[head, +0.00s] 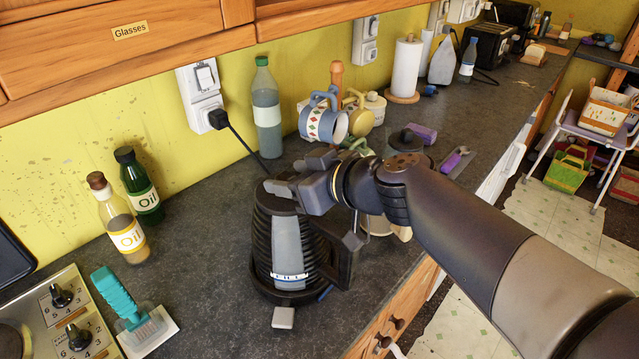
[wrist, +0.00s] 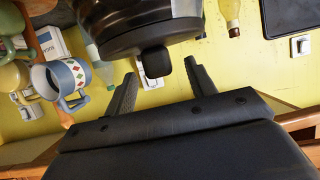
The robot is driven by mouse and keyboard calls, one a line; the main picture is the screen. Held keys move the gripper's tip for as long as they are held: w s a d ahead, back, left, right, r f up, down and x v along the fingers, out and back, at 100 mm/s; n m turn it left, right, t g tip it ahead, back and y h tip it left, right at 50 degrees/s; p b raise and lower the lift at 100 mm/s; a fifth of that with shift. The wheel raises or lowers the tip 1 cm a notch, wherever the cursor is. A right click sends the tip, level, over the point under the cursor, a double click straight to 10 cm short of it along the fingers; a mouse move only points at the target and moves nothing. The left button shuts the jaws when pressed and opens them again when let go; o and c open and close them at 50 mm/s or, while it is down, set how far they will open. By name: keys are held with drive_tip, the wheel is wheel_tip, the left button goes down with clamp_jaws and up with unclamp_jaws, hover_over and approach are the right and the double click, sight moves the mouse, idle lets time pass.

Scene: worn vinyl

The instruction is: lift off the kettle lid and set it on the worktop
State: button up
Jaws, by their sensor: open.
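The black ribbed kettle (head: 259,245) with a grey front strip stands upright on the dark worktop (head: 215,290). Its top is mostly hidden by my gripper (head: 290,188) in the head view. In the wrist view, the dark, shiny kettle lid (wrist: 125,42) sits on the kettle, with its black knob (wrist: 155,62) pointing toward me. My gripper (wrist: 160,72) is open there, with one finger on each side of the knob. Gaps show between the knob and both fingers, so it is not gripped.
A small grey block (head: 283,318) lies in front. A patterned mug (head: 322,123) and a tall bottle (head: 266,110) stand behind.

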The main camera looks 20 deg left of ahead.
sight(281, 173)
drive_tip(key=shift+x, duration=1.9)
drive_tip(key=shift+s, duration=0.1)
clamp_jaws()
drive_tip(key=shift+r+p, duration=0.3)
drive_tip(key=shift+r, duration=0.6)
wheel_tip(281, 173, up, 6)
drive_tip(key=p, duration=0.3)
